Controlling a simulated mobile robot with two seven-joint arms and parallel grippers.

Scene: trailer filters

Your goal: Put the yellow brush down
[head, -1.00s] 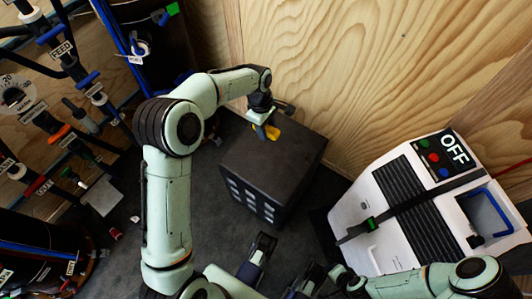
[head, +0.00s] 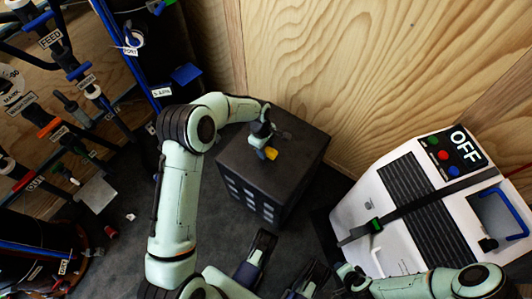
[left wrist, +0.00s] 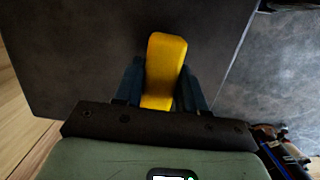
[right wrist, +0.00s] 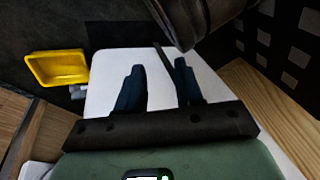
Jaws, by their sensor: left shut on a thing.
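The yellow brush (head: 271,153) is over the top of the dark grey box (head: 300,150), towards its middle. My left gripper (head: 264,142) points down at the box and is shut on the brush. In the left wrist view the brush's yellow part (left wrist: 165,62) sticks out between the two dark blue fingers (left wrist: 158,85), with the box top (left wrist: 70,60) behind it. I cannot tell whether the brush touches the box. My right gripper (head: 285,268) is low in the head view. Its fingers (right wrist: 157,88) are apart with nothing between them.
A white machine (head: 360,215) marked OFF stands right of the box. Plywood walls (head: 350,70) rise behind. Pipes and labelled valves (head: 70,70) fill the left side. A yellow tray (right wrist: 58,68) shows in the right wrist view. The rest of the box top is clear.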

